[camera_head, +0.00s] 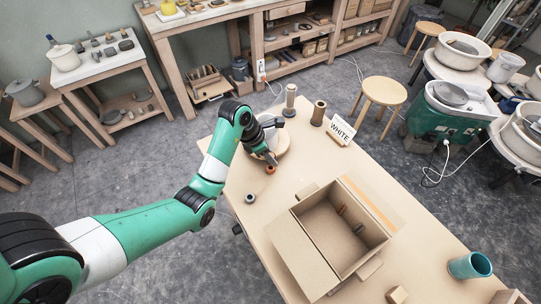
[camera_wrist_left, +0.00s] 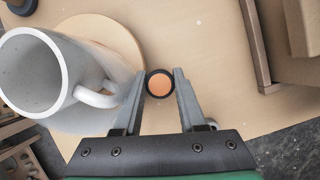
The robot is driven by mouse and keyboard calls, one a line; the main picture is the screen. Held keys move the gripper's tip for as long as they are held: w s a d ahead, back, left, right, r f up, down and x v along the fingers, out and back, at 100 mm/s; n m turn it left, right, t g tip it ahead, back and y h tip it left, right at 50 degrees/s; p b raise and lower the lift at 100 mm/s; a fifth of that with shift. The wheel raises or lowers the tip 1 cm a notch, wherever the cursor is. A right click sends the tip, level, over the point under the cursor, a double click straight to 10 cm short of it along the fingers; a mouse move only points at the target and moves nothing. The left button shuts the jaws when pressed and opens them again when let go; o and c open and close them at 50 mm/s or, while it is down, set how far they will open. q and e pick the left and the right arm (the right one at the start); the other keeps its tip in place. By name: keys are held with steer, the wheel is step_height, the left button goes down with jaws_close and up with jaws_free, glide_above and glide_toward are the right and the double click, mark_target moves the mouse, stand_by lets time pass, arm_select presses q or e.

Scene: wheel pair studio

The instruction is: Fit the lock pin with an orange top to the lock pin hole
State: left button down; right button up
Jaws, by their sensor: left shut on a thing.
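The lock pin with an orange top (camera_wrist_left: 160,86) shows in the left wrist view as an orange disc in a dark ring, between my fingers. My left gripper (camera_wrist_left: 160,80) is shut on it. In the head view the orange-topped pin (camera_head: 270,169) is at the tips of my left gripper (camera_head: 271,160), over the table beside a round pale board (camera_head: 284,148). Its lower part is hidden from above. I cannot make out the lock pin hole in either view. My right gripper is out of view.
A grey mug-like vessel (camera_wrist_left: 45,70) with a handle stands close to my left fingers on the round board. A dark ringed piece (camera_head: 249,198) lies nearby.

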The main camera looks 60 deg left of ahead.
arm_select(q)
steer(key=shift+f, duration=0.15)
steer(key=shift+f+b, duration=0.5)
steer(key=shift+b, duration=0.15)
steer(key=shift+c, duration=2)
jaws_free()
